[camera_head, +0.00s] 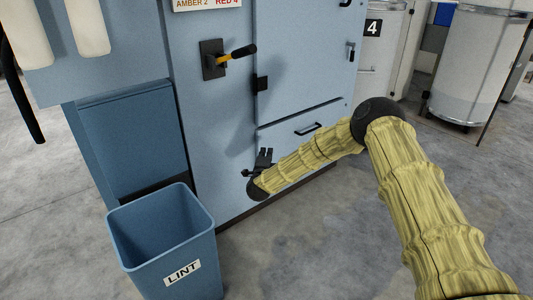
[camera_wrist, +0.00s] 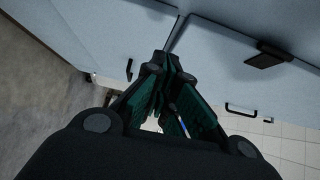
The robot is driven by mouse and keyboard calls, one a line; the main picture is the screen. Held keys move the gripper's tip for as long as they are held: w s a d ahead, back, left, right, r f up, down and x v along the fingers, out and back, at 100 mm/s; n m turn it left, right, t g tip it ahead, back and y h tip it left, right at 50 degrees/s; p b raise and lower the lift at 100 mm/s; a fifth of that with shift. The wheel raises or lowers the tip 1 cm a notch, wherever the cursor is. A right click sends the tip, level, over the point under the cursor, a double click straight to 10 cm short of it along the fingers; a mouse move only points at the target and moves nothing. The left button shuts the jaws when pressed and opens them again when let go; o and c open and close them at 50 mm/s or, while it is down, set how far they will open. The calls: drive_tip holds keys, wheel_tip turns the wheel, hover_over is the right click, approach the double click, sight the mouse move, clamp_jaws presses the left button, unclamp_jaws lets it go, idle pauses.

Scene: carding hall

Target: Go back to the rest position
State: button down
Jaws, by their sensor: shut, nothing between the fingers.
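My gripper (camera_head: 264,157) is at the end of my arm, in front of the lower part of the blue-grey machine cabinet (camera_head: 217,120) in the head view. My arm wears a yellowish sleeve and bends at a dark elbow joint. In the wrist view my gripper (camera_wrist: 168,62) has its dark green fingers drawn together at the tips, with nothing held. The cabinet front fills the upper part of the wrist view, beyond the fingertips. Whether the fingers touch the cabinet cannot be told.
A blue bin (camera_head: 163,246) labelled LINT stands on the floor at lower left. A black and yellow lever handle (camera_head: 235,54) sticks out from the cabinet above my gripper. A drawer handle (camera_head: 308,128) lies right of it. A white cylinder (camera_head: 478,65) stands at back right.

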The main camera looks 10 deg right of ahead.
drive_tip(key=s+a+f+n+g+y, duration=0.3)
drive_tip(key=s+a+f+n, duration=0.15)
drive_tip(key=s+f, duration=0.7)
drive_tip(key=s+a+f+n+g+y, duration=0.3)
drive_tip(key=s+f+n, duration=0.3)
drive_tip(key=s+f, duration=0.5)
drive_tip(key=s+d+f+n+g, duration=0.2)
drive_tip(key=s, duration=0.7)
drive_tip(key=s+d+f+n+g, duration=0.1)
drive_tip(key=s+f+n+g, duration=0.15)
drive_tip(key=s, duration=0.75)
drive_tip(key=s+d+f+n+g, duration=0.2)
drive_tip(key=s, duration=0.7)
drive_tip(key=s+d+r+n+g, duration=0.2)
drive_tip(key=s+d, duration=0.1)
drive_tip(key=s, duration=0.7)
drive_tip(key=s+d+r+n+g, duration=0.2)
drive_tip(key=s+d+g, duration=0.15)
drive_tip(key=s, duration=0.75)
wheel_tip(320, 180, up, 25)
drive_tip(key=p, duration=2.6)
drive_tip(key=shift+w+r+t, duration=0.15)
drive_tip(key=shift+r+t, duration=0.05)
drive_tip(key=shift+t, duration=0.2)
